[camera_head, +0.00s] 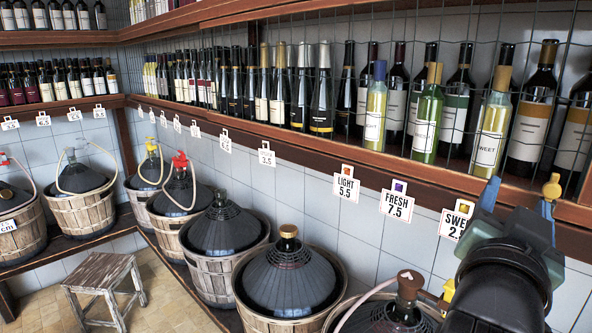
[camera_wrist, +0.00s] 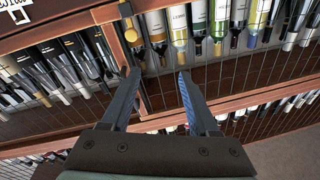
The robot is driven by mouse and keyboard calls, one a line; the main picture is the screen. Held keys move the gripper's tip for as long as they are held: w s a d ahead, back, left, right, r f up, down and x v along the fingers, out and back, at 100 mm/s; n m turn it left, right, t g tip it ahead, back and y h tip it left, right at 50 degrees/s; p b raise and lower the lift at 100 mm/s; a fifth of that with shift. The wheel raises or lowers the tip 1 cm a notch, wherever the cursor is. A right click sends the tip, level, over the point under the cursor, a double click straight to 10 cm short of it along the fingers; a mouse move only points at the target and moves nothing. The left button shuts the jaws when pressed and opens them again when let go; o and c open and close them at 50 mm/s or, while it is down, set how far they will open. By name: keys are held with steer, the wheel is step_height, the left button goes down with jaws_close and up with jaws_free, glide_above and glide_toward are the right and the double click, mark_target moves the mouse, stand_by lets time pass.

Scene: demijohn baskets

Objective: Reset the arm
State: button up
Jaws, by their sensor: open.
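My gripper (camera_head: 520,195) is raised at the right of the head view, in front of the wine shelf's front edge. Its two fingers point up and stand apart. In the wrist view my gripper (camera_wrist: 156,76) is open, with nothing held between the fingers. A small yellow knob-like piece (camera_head: 552,187) shows by the right finger in the head view. I cannot tell whether it touches the finger.
Bottles stand behind wire mesh on the wooden shelf (camera_head: 330,160). Price tags, such as FRESH (camera_head: 397,204), hang from its edge. Basketed demijohns (camera_head: 288,280) line the wall below. A stool (camera_head: 102,285) stands on the floor at left. A hose (camera_head: 365,300) is near my arm.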

steer(key=s+a+r+n+t+y+b, duration=0.1)
steer(key=a+r+n+t+y, duration=0.3)
steer(key=a, duration=0.5)
steer(key=s+a+r+n+t+y+b, duration=0.2)
steer(key=s+a+r+n+t+y, duration=0.2)
steer(key=a, duration=0.6)
steer(key=s+a+r+n+t+y+b, duration=0.1)
steer(key=s+a+r+n+t+y, duration=0.2)
steer(key=a, duration=0.6)
steer(key=shift+s+a+r+n+t+y+b, duration=0.15)
steer(key=shift+s+r+n+t+y+b, duration=0.15)
steer(key=shift+r+n+t+y, duration=0.55)
steer(key=shift+w+f+m+t, duration=0.1)
steer(key=shift+f+m+t, duration=0.05)
steer(key=shift+m+t, duration=0.2)
